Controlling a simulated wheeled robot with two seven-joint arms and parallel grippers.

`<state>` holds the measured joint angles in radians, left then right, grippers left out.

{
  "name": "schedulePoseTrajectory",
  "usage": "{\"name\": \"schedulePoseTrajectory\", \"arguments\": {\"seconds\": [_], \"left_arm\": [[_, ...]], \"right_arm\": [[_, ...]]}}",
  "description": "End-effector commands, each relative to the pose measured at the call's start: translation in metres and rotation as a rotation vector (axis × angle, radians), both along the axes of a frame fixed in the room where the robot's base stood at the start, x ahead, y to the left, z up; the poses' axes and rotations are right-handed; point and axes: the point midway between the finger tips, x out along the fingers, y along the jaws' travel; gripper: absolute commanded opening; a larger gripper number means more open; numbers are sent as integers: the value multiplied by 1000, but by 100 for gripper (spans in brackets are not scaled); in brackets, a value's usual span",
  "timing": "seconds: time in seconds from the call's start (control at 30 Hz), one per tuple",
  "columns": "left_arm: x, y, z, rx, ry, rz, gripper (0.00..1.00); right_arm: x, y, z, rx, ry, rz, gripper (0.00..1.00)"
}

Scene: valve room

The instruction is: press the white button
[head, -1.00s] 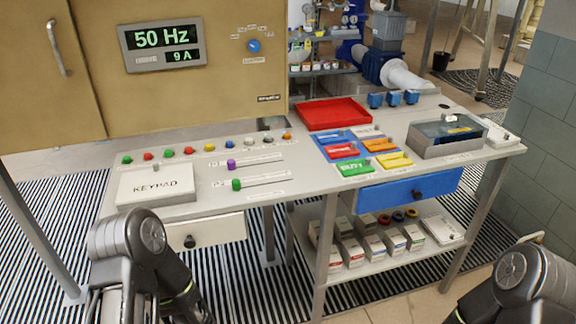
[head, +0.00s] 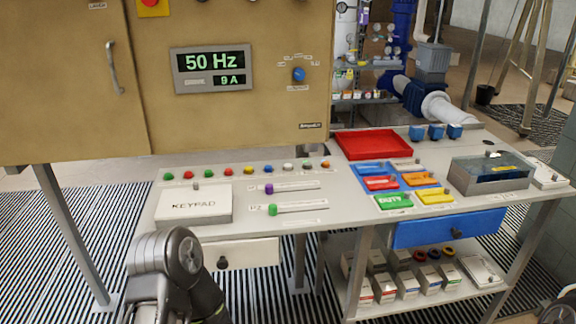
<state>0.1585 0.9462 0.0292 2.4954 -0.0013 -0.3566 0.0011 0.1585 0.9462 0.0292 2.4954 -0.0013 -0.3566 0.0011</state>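The white button (head: 288,166) is in the row of small round buttons along the back of the console table, below the yellow-brown cabinet. It sits between a blue button (head: 269,168) and a grey-looking button (head: 307,165). Nothing covers it. Only a dark link of my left arm shows at the lower left, well in front of the row, and a bit of my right arm at the bottom right corner. Neither gripper is in view.
A keypad box (head: 194,205) and two sliders with purple (head: 269,188) and green (head: 272,210) knobs lie in front of the buttons. A red tray (head: 373,145), coloured plates and a glass-topped box (head: 490,174) stand to the right. A blue drawer (head: 449,229) is below.

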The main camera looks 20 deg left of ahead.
Motion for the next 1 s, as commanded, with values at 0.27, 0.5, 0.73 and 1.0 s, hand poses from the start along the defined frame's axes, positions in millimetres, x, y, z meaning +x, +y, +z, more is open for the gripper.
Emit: {"name": "schedulePoseTrajectory", "arguments": {"seconds": [0.27,0.5,0.73,1.0], "left_arm": [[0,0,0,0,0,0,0],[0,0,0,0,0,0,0],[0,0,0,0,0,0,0],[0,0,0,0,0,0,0]], "right_arm": [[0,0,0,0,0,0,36],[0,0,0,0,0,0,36],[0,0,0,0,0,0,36],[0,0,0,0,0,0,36]]}}
